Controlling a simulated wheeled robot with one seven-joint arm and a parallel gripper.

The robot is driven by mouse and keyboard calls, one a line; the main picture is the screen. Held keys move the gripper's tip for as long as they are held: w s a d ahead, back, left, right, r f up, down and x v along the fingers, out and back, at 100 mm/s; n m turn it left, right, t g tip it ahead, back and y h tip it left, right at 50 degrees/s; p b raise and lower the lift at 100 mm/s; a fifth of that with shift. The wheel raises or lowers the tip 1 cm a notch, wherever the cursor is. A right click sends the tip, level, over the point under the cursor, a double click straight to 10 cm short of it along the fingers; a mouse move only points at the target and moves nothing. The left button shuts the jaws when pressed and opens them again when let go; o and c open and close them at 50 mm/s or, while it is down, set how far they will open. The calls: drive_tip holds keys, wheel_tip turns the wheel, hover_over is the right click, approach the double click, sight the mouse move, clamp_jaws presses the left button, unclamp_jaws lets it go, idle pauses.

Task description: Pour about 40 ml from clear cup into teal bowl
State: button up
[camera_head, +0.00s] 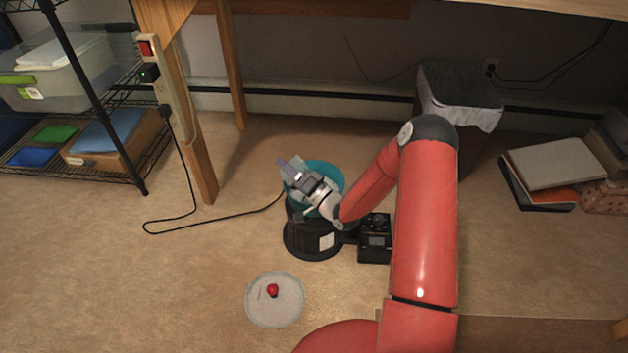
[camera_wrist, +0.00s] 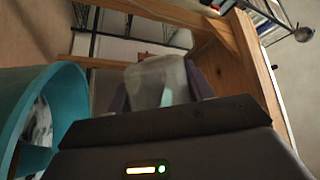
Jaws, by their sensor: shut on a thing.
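The teal bowl (camera_head: 328,170) sits on top of a black round device in the middle of the head view. Its rim also shows at the left of the wrist view (camera_wrist: 68,95), with something pale inside it that I cannot make out. My gripper (camera_head: 290,168) is at the bowl's upper left side in the head view and partly covers it. In the wrist view my gripper (camera_wrist: 160,88) is shut on the clear cup (camera_wrist: 157,78), which is translucent and looks tilted. The cup lies beside and close to the bowl's rim. I cannot see the liquid level.
The black device (camera_head: 304,238) has a control box (camera_head: 375,240) at its right and a cable to the left. A round plate (camera_head: 262,314) with a red item (camera_head: 272,290) lies in front. A wooden leg (camera_head: 190,130) stands behind left.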

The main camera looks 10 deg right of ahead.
drive_tip(key=shift+r+m, duration=0.15)
drive_tip(key=shift+m, duration=0.25)
drive_tip(key=f+n+b, duration=0.1)
drive_tip(key=f+n+g+b, duration=0.1)
drive_tip(key=n+b, duration=0.1)
drive_tip(key=shift+a+f+n, duration=0.2)
drive_tip(key=shift+f+n, duration=0.05)
drive_tip(key=shift+n, duration=0.05)
drive_tip(key=shift+r+n+g, duration=0.1)
drive_tip(key=shift+n+g, duration=0.2)
drive_tip(key=shift+n, duration=0.3)
drive_tip(key=shift+f, duration=0.2)
drive_tip(key=shift+r+n+g, duration=0.4)
drive_tip(key=shift+n+g, duration=0.2)
drive_tip(key=shift+n, duration=0.6)
drive_tip(key=f+n+b, duration=0.1)
drive_tip(key=a+f+n+b, duration=0.1)
drive_tip(key=b, duration=0.1)
drive_tip(key=shift+s+g+h, duration=0.2)
drive_tip(key=shift+g+h, duration=0.1)
drive_tip(key=shift+h, duration=0.1)
drive_tip(key=shift+a+n, duration=0.25)
drive_tip(key=shift+n, duration=0.55)
drive_tip(key=shift+a+f+n+g+h, duration=0.1)
drive_tip(key=shift+a+n+g+h, duration=0.1)
drive_tip(key=shift+n+h, duration=0.4)
drive_tip(key=shift+a+n+g+h, duration=0.1)
drive_tip(key=shift+n+g+h, duration=0.1)
drive_tip(key=shift+n+h, duration=0.35)
